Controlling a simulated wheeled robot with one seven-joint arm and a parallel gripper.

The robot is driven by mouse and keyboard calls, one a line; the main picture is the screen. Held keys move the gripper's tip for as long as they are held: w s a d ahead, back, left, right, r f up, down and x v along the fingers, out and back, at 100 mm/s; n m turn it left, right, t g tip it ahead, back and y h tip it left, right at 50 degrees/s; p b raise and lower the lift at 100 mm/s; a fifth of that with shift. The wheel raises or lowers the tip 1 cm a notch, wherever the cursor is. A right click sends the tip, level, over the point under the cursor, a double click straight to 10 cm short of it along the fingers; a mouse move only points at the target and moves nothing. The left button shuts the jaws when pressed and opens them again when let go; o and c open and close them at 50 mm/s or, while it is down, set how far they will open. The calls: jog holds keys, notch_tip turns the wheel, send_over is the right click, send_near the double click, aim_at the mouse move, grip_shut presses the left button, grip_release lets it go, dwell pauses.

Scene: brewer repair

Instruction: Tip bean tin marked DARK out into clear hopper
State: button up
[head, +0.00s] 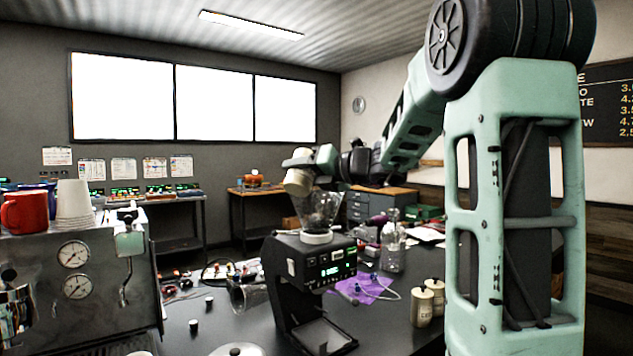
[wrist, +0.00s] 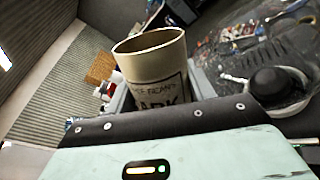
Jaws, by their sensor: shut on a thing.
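My gripper (head: 318,160) is shut on the cream bean tin (head: 297,183). In the wrist view the tin (wrist: 152,62) shows an open mouth and a partly hidden label ending in "ARK". In the head view the tin is tilted, just above and left of the clear hopper (head: 319,208). No beans show in the visible part of the tin's mouth, and its bottom is hidden. The hopper sits on top of the black grinder (head: 312,268). I cannot tell whether the tin touches the hopper rim, nor make out its contents.
Two lidded cream tins (head: 422,308) stand on the dark table to the right. A steel espresso machine (head: 75,275) with a red mug (head: 24,212) stands at left.

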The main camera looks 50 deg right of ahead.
jog(key=shift+d+r+m+p, duration=0.15)
jog(key=shift+r+m+p, duration=0.7)
jog(key=shift+p, duration=0.95)
jog(key=shift+f, duration=0.2)
jog(key=shift+m, duration=0.25)
jog(key=shift+r+m+g+y+p, duration=0.25)
jog(key=shift+m+g+y+p, duration=0.15)
jog(key=shift+p, duration=0.5)
jog(key=shift+f+m+y+p, duration=0.3)
jog(key=shift+f+m+p, duration=0.35)
jog(key=shift+m+p, duration=0.6)
jog(key=shift+w+d+r+m+p, duration=0.1)
jog(key=shift+d+r+m+p, duration=0.15)
jog(key=shift+p, duration=0.4)
jog(key=shift+w+d+r+m+g+y+p, duration=0.15)
jog(key=shift+d+m+p, duration=0.15)
jog(key=shift+p, duration=0.9)
jog(key=shift+w+d+r+m+g+y+p, duration=0.15)
jog(key=shift+d+m+p, duration=0.15)
jog(key=shift+p, duration=0.85)
jog(key=shift+d+r+m+p, duration=0.25)
jog(key=shift+m+p, duration=0.45)
jog(key=shift+p, duration=1.95)
jog(key=shift+w+d+f+m+y+p, duration=0.15)
jog(key=shift+f+m+y+p, duration=0.35)
jog(key=shift+p, duration=1.5)
